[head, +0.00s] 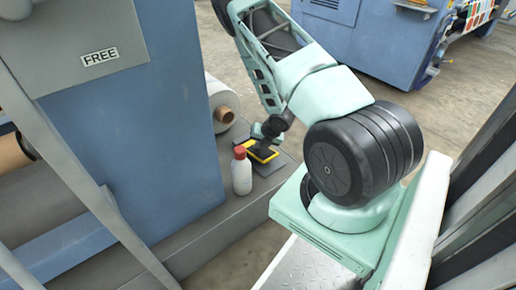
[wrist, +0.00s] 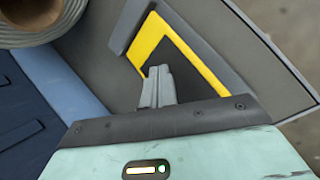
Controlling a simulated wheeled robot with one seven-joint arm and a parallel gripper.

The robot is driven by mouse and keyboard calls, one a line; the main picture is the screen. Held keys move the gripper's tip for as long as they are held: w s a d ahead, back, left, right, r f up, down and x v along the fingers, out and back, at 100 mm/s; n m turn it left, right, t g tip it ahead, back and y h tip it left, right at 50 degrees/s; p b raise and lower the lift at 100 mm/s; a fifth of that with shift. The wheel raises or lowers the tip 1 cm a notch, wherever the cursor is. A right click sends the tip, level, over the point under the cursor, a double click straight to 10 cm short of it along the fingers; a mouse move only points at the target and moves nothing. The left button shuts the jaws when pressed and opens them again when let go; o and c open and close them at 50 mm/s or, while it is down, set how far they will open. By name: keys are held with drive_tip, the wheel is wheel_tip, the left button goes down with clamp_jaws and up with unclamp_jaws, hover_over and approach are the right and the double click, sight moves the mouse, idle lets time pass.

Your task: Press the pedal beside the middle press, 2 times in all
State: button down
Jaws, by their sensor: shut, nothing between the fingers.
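The pedal (wrist: 196,75) is a dark plate with a yellow border, set on a grey base. In the head view the pedal (head: 261,153) sits on the grey ledge beside the blue press, partly hidden by my arm. My gripper (wrist: 158,72) is shut and empty, with its fingertips over the dark plate. I cannot tell whether the tips touch it. In the head view my gripper (head: 262,141) shows small, at the pedal. The blue press (head: 150,120) carries a sign (head: 100,56) reading FREE.
A white bottle (head: 242,175) with a red cap stands on the ledge just left of the pedal. A roll (head: 222,105) with a brown core lies behind it; a roll also shows at the wrist view's top left (wrist: 40,20). Another blue machine (head: 385,40) stands across the floor.

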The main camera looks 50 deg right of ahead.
drive_tip(key=shift+s+a+f+b, duration=0.1)
drive_tip(key=shift+s+f+b, duration=0.2)
drive_tip(key=shift+f, duration=0.4)
idle(0.4)
drive_tip(key=shift+r, duration=0.1)
drive_tip(key=shift+w+r+p, duration=0.3)
drive_tip(key=shift+r+p, duration=0.45)
drive_tip(key=shift+r, duration=0.05)
drive_tip(key=shift+w+r+p, duration=0.25)
drive_tip(key=shift+r+p, duration=0.5)
drive_tip(key=shift+r, duration=0.1)
drive_tip(key=r+p, duration=0.1)
drive_tip(key=w+r+p, duration=0.1)
drive_tip(key=r, duration=0.1)
drive_tip(key=r+p, duration=0.1)
drive_tip(key=p, duration=0.1)
drive_tip(key=shift+w+d+r, duration=0.25)
drive_tip(key=shift+d+r, duration=0.05)
drive_tip(key=shift+d, duration=0.05)
drive_tip(key=shift+s, duration=0.1)
